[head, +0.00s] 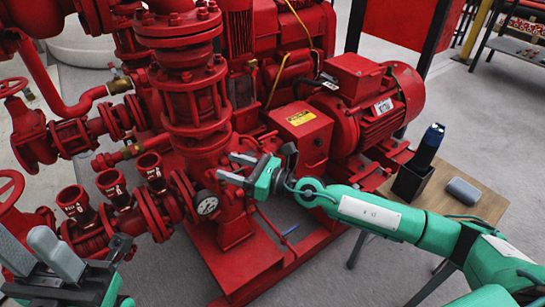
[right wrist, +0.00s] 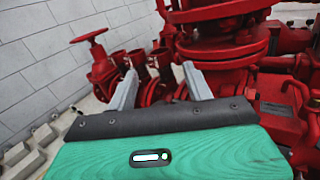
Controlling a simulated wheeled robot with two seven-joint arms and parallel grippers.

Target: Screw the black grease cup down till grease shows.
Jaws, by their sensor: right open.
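I cannot make out the black grease cup for certain in either view. The red pumpset (head: 195,105) fills the left and middle of the head view. My right gripper (head: 233,168) is open, with its fingers pointing left at the red vertical pipe body. The right wrist view shows its two grey fingers (right wrist: 161,72) apart, with nothing between them and red pipework beyond. My left gripper (head: 24,236) is at the lower left edge of the head view, its grey fingers apart and seemingly empty. It is partly cut off by the frame.
A red motor (head: 365,100) is at the right. A small wooden table (head: 480,203) holds a black holder (head: 410,182).

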